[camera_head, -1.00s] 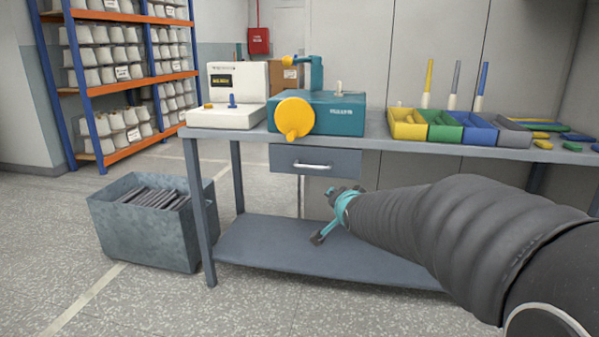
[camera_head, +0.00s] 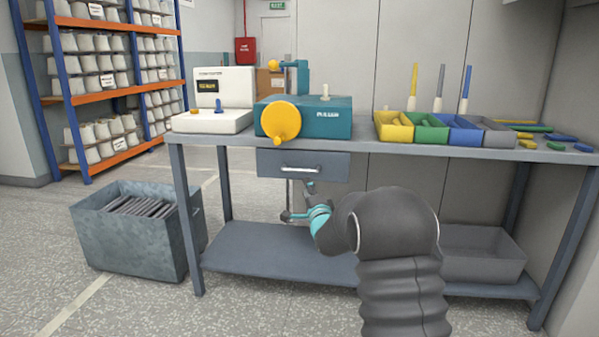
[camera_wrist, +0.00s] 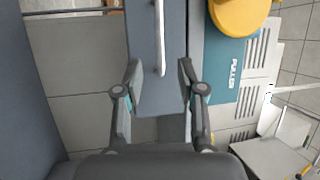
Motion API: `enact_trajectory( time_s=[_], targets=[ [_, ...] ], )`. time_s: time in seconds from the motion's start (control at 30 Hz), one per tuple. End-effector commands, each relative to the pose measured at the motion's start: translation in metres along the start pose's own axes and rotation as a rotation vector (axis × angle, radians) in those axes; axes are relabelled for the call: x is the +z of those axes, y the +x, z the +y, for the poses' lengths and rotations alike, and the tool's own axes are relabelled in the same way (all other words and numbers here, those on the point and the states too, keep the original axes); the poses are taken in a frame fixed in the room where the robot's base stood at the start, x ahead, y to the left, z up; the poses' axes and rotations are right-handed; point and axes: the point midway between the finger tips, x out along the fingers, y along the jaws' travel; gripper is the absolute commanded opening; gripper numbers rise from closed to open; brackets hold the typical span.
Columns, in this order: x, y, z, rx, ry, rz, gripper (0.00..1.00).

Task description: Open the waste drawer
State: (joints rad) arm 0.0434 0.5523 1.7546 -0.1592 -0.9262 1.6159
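The waste drawer (camera_head: 330,163) is a grey-blue front under the workbench top and looks shut. It bears a pale horizontal bar handle (camera_head: 303,168). In the wrist view the drawer front (camera_wrist: 146,92) stands between my fingers, turned so that the handle (camera_wrist: 160,40) runs up and down the picture. My gripper (camera_head: 298,201) is just below the drawer in the head view. In the wrist view my gripper (camera_wrist: 160,84) is open, one finger each side of the handle's lower end. I see no contact with the handle; its depth ahead of the fingers is hard to tell.
The workbench (camera_head: 385,148) carries a teal puller machine (camera_head: 330,118) with a yellow handwheel (camera_head: 281,121) above the drawer. A metal bin (camera_head: 130,240) stands left of the bench. A grey bin (camera_head: 485,255) is on the lower shelf (camera_head: 262,250). Floor in front is clear.

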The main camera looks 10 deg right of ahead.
Motion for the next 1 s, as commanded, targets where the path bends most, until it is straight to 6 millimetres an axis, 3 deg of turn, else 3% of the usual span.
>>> enact_trajectory(
  time_s=[0.3, 0.6, 1.0],
  targets=[
    [0.000, 0.054, -0.001, 0.000, -0.001, 0.000, 0.39],
    [0.001, 0.095, 0.000, 0.001, -0.001, 0.000, 0.39],
    [0.000, 0.112, 0.000, 0.002, -0.001, 0.000, 0.39]
  ],
)
